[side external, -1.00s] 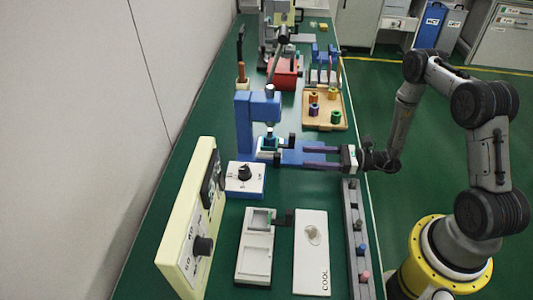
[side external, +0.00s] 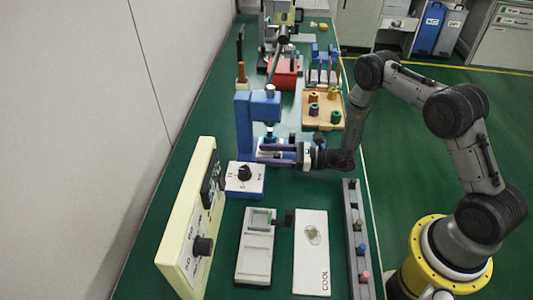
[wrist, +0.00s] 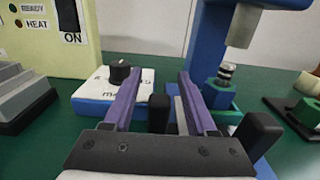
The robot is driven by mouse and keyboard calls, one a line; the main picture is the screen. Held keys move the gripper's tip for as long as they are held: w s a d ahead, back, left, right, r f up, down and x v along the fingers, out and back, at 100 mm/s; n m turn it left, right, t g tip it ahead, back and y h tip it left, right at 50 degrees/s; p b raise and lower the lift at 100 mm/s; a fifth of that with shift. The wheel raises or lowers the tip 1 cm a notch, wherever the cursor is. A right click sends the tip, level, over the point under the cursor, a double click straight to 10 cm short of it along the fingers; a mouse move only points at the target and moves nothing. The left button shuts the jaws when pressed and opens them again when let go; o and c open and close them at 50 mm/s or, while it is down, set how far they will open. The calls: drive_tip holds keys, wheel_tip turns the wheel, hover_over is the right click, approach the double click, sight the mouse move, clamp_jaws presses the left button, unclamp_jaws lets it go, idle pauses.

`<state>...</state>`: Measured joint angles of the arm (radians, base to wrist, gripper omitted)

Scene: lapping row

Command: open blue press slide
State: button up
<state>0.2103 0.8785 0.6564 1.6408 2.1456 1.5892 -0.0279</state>
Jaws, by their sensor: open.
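The blue press (side external: 243,125) stands on the bench left of the picture's middle; in the wrist view its blue body (wrist: 208,55) and grey ram (wrist: 243,26) are at the right. Its slide lies low beneath the ram, mostly hidden by my gripper in the side view. The first post shows between the fingers, without clear contact.
A blue-and-white knob box (side external: 245,180) is just in front of the press, close to the fingertips. A cream control panel (side external: 188,225) stands at front left. A wooden tray (side external: 322,123) with coloured pieces is behind right. A grey rack (side external: 355,235) is at the bench's right edge.

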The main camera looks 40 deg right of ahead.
drive_tip(key=shift+w+a, duration=0.2)
clamp_jaws()
idle(1.4)
